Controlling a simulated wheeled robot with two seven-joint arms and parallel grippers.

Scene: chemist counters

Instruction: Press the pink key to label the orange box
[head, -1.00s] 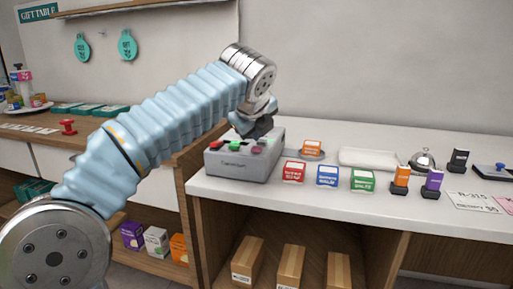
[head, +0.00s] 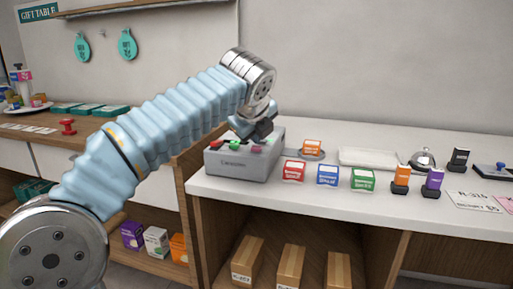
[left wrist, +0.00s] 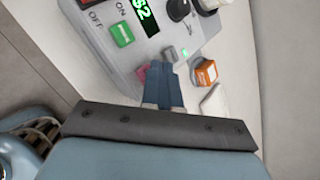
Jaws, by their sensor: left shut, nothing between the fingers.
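The grey machine (head: 238,166) stands at the left end of the white counter. Its pink key (head: 257,149) is on the right part of its top and shows partly beside my fingers in the left wrist view (left wrist: 142,72). The orange box (head: 312,146) sits on a round grey plate to the right of the machine, upright; it also shows in the left wrist view (left wrist: 206,72). My left gripper (head: 262,132) is shut and empty, with its fingers (left wrist: 165,78) close above the pink key. Whether they touch it is not clear. My right gripper is not in view.
The machine also has a red key (head: 216,144) and a green key (left wrist: 121,34). Red (head: 293,171), blue (head: 327,175) and green (head: 362,180) boxes stand along the front edge. A white tray (head: 367,158) and a bell (head: 423,160) are farther right.

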